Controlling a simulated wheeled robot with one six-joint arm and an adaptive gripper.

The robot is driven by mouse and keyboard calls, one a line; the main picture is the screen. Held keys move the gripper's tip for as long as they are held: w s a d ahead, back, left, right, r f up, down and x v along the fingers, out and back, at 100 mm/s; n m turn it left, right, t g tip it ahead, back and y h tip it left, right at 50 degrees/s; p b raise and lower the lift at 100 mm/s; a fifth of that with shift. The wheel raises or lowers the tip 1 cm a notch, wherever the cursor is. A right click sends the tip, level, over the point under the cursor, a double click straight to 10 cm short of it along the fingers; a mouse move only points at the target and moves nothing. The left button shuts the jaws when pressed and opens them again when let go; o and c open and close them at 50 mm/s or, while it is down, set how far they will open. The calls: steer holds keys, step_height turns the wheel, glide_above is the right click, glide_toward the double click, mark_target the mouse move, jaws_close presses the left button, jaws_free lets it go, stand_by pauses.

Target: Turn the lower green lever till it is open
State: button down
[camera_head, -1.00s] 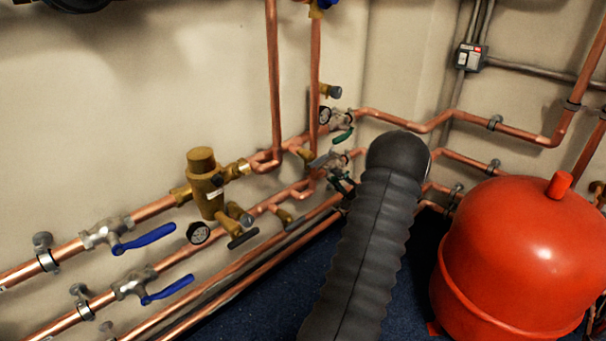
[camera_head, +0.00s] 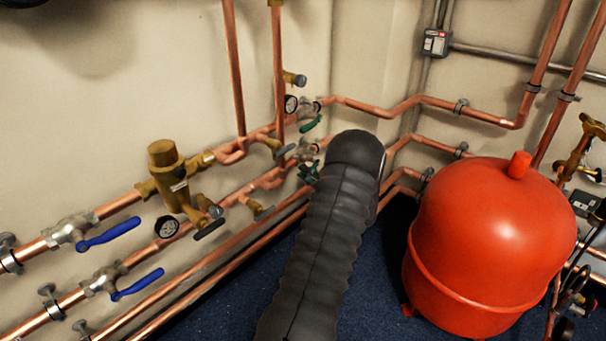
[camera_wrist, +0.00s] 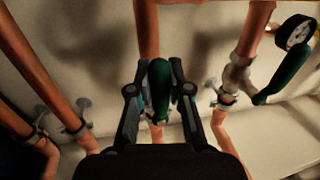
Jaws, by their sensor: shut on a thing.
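The lower green lever (camera_wrist: 159,78) stands between the two dark fingers of my gripper (camera_wrist: 160,92) in the wrist view. My gripper is shut on it. In that view the lever looks roughly lined up with the copper pipe (camera_wrist: 147,28) behind it, but its exact angle is hard to judge. In the head view the lower green lever (camera_head: 307,172) shows only in part, just left of my dark arm, which mostly hides my gripper there. The upper green lever (camera_head: 310,124) is above it, and it also shows at the right in the wrist view (camera_wrist: 284,77).
A pressure gauge (camera_head: 291,104) sits by the upper lever. Copper pipes run close along the wall. Two blue levers (camera_head: 108,234) (camera_head: 138,285) and a brass valve (camera_head: 170,175) are at left. A red tank (camera_head: 490,245) stands right of my arm. Blue floor (camera_head: 235,310) lies below.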

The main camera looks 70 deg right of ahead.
steer(key=shift+f, duration=0.1)
steer(key=c, duration=1.1)
jaws_free()
steer(key=shift+s+d, duration=0.1)
steer(key=v, duration=1.2)
